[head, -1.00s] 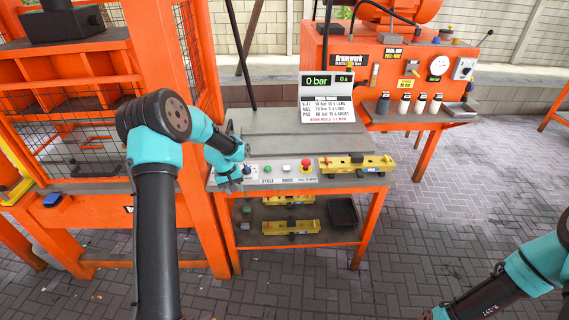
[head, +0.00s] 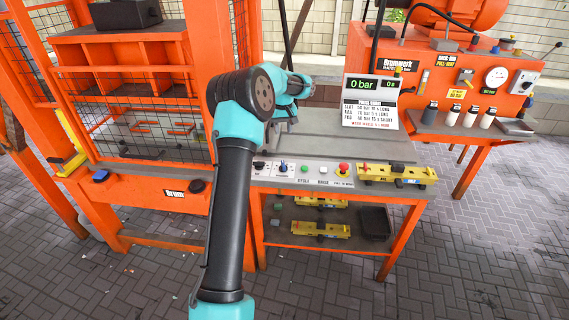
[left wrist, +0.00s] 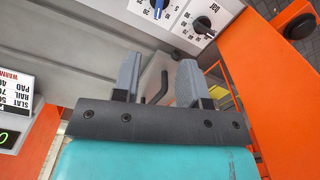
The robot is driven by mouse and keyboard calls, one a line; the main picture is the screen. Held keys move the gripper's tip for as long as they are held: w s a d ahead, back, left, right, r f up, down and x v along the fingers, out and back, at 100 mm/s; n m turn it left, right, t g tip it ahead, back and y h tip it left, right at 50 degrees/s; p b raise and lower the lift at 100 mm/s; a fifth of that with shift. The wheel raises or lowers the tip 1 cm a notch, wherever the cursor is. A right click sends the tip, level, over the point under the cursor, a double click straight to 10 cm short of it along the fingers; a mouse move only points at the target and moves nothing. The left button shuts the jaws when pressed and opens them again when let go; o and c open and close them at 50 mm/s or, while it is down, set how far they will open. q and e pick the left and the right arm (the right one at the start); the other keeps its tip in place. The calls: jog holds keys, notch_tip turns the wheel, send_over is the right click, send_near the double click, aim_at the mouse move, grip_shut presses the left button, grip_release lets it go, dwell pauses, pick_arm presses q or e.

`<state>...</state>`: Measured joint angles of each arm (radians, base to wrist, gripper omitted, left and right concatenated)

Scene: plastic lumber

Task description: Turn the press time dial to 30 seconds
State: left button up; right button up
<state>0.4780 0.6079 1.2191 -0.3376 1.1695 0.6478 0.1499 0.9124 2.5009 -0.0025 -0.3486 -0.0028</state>
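The control panel (head: 315,174) along the bench's front edge carries two dials at its left end, a black dial (head: 259,166) and a blue dial (head: 283,167). Both show at the top of the left wrist view, the blue dial (left wrist: 158,8) and the black dial (left wrist: 202,25), with numbered scales. I cannot tell from the lettering which is press time. My left gripper (head: 288,122) is above the bench behind the dials, touching neither. In the left wrist view its two fingers (left wrist: 158,78) are apart with nothing between them. My right gripper is out of view.
A green button, a white button and a red stop button (head: 343,167) sit right of the dials. A yellow fixture (head: 398,174) lies on the bench's right end. A display sign (head: 372,102) reading 0 bar stands behind. An orange caged press (head: 140,130) is at left.

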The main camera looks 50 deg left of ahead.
aim_at(283, 164)
pick_arm(q)
notch_tip(283, 164, down, 17)
jog(key=shift+r, duration=0.1)
dwell(0.5)
jog(key=shift+c, duration=0.3)
grip_shut()
